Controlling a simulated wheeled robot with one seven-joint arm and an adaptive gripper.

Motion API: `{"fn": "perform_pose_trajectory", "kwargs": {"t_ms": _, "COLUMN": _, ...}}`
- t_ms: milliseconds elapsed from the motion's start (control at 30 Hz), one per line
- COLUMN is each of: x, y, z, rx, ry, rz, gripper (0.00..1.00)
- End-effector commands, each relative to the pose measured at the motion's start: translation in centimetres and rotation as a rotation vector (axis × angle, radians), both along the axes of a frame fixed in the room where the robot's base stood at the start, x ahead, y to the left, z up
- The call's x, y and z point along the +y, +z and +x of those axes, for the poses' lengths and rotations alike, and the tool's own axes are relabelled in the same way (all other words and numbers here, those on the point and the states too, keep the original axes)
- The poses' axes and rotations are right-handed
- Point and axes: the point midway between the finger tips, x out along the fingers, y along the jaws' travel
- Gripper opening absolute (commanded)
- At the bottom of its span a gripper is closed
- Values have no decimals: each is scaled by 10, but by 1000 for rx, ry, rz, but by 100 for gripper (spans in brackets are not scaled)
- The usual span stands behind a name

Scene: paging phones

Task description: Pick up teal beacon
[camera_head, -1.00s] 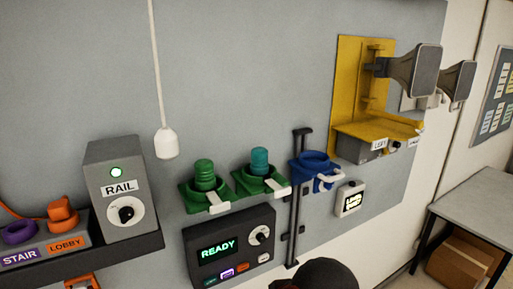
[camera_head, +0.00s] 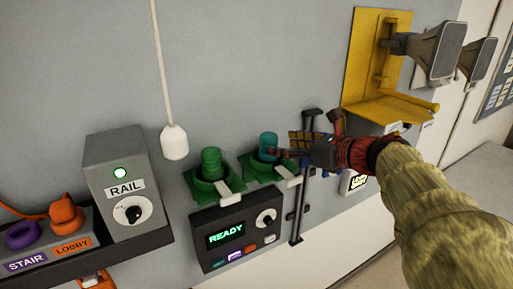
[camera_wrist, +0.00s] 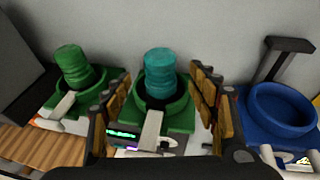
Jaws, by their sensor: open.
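The teal beacon (camera_head: 268,146) is a ribbed cylinder standing upright in a green ring holder (camera_head: 258,167) with a white lever, on the grey wall panel. In the wrist view the teal beacon (camera_wrist: 160,73) rises from its green cup, straight ahead between the finger lines. My gripper (camera_head: 290,147) is open and comes in from the right, its fingers close to the beacon. In the wrist view my gripper's fingers (camera_wrist: 160,110) stand apart to the left and right of the beacon's holder, with nothing clasped. I cannot tell whether a finger touches the beacon.
A green beacon (camera_head: 211,162) stands in a like holder just left. An empty blue holder (camera_wrist: 282,108) is to the right, mostly hidden by my gripper in the head view. A READY console (camera_head: 235,230) sits below, a dark vertical rail (camera_head: 298,215) beside it. A white pendant (camera_head: 174,142) hangs above left.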

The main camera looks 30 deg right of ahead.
Motion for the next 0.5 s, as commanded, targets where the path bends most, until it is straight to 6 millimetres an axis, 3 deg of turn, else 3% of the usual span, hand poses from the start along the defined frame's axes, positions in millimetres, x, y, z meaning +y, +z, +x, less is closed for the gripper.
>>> {"fn": "perform_pose_trajectory", "kwargs": {"t_ms": 500, "x": 11, "y": -15, "z": 55, "rx": -1, "ry": 1, "rz": 5, "gripper": 59}}
